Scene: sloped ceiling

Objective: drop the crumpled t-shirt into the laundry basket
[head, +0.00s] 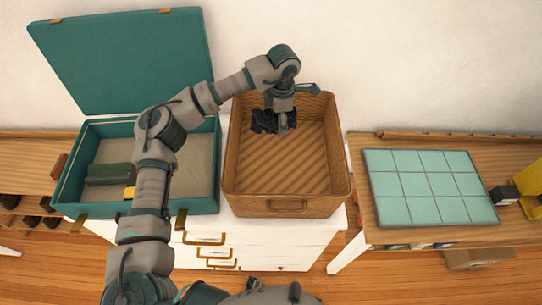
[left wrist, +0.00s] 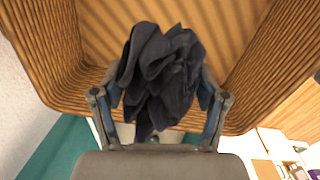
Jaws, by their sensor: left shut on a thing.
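The crumpled t-shirt (head: 265,121) is dark, nearly black. My left gripper (head: 282,128) is shut on it, and it fills the space between the fingers in the left wrist view (left wrist: 162,78). The laundry basket (head: 290,207) is a brown woven rectangular box, open at the top, standing on a white drawer unit. In the head view the gripper and shirt are over the rear left part of the basket's opening. I cannot tell whether the shirt touches the basket. The basket's ribbed inside also shows in the left wrist view (left wrist: 245,50). My right gripper is out of view.
An open teal suitcase (head: 68,197) stands left of the basket, with a dark green item (head: 108,174) and a small yellow item (head: 129,193) inside. A table (head: 372,232) to the right bears a tiled mint panel (head: 428,187). The rest of the basket's floor looks clear.

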